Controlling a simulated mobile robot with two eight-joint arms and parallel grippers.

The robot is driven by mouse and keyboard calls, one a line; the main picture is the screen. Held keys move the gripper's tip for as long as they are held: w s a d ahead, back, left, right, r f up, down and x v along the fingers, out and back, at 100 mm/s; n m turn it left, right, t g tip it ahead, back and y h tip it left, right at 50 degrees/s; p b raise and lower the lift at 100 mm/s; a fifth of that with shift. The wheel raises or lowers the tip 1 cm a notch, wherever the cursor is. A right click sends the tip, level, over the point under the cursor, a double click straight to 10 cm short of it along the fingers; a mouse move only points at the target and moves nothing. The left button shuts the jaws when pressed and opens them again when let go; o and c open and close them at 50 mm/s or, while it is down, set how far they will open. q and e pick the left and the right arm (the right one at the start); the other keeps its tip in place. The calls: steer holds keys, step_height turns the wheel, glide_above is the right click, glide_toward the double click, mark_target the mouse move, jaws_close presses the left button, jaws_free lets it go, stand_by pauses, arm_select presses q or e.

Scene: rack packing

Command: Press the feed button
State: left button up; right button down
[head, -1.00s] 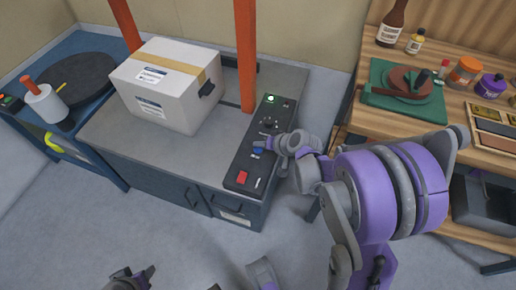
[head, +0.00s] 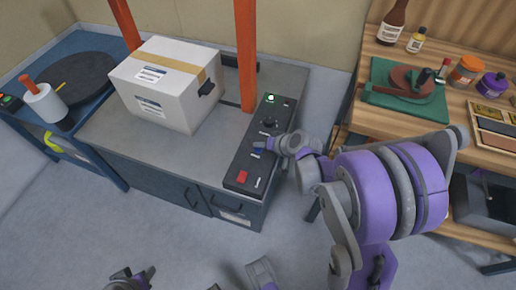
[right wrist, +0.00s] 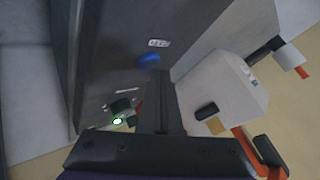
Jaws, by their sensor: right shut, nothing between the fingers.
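The black control panel (head: 246,178) runs along the right side of the grey machine top. It carries a blue button (head: 258,151), a black knob (head: 269,122), a lit green light (head: 270,98) and a red square (head: 242,176). My right gripper (head: 260,145) is shut and empty, its tips right by the blue button. In the right wrist view the blue button (right wrist: 149,60) shows just beyond the fingertips, beside a white label too small to read. Contact cannot be told. My left gripper (head: 134,278) is partly cut off at the bottom edge, away from the panel.
A taped white carton (head: 165,85) sits on the machine between orange posts (head: 246,55). A wooden bench (head: 400,125) with bottles, jars and a green mat stands at the right. A blue table (head: 30,110) with a dark round plate is at the left. Floor in front is clear.

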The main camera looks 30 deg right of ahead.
mark_target(260, 151)
steer(key=shift+f+b, duration=0.3)
steer(key=shift+f, duration=0.15)
stand_by(0.6)
stand_by(0.4)
steer(key=shift+r+p, duration=0.6)
steer(key=shift+r, duration=0.25)
step_height(260, 151, up, 5)
steer(key=p, duration=0.4)
stand_by(0.3)
stand_by(0.4)
